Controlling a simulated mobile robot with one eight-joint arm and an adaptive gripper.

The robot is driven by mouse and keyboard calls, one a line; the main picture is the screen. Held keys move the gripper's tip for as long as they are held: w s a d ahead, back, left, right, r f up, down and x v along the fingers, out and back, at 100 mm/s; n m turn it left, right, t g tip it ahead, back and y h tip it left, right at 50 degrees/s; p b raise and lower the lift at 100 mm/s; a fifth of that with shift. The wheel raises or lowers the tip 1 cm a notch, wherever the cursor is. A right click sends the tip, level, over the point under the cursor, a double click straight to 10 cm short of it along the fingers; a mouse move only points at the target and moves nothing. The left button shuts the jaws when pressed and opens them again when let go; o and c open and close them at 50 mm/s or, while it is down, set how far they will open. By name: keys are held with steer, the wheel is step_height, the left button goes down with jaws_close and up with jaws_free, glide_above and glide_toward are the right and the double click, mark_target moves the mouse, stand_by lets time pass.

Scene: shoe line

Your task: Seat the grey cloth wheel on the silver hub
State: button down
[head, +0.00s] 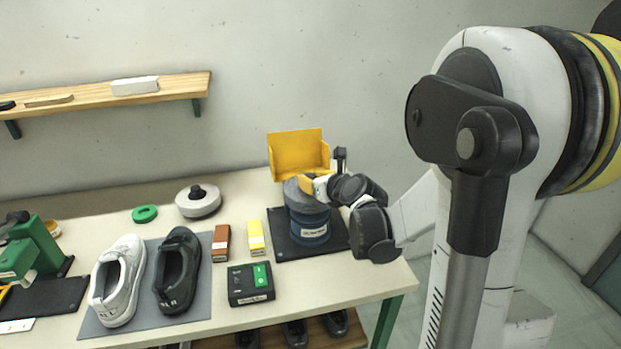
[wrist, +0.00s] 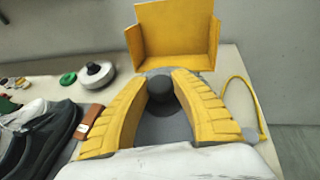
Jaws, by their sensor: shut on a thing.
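The grey cloth wheel (head: 291,190) is over the blue machine (head: 309,229) on the right part of the bench. In the wrist view the wheel (wrist: 165,126) is a grey disc with a dark round knob (wrist: 170,102) between my yellow fingers. My gripper (head: 307,185) is shut on the wheel by this knob; the fingers also show in the wrist view (wrist: 164,92). The silver hub is not visible, hidden under the wheel. I cannot tell whether the wheel rests on the hub or is held just above it.
A yellow guard (head: 298,153) stands behind the machine on a black mat (head: 283,246). A paler wheel with a dark knob (head: 198,203) lies left, beside a green ring (head: 145,214). Brown (head: 221,243) and yellow (head: 256,238) blocks, a switch box (head: 250,284) and two shoes (head: 178,272) are in front.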

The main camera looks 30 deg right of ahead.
steer(key=shift+f, duration=0.25)
steer(key=c, duration=1.4)
jaws_free()
steer(key=shift+c, duration=0.2)
steer(key=p+v, duration=0.3)
steer(key=v, duration=0.8)
steer(key=shift+p, duration=0.3)
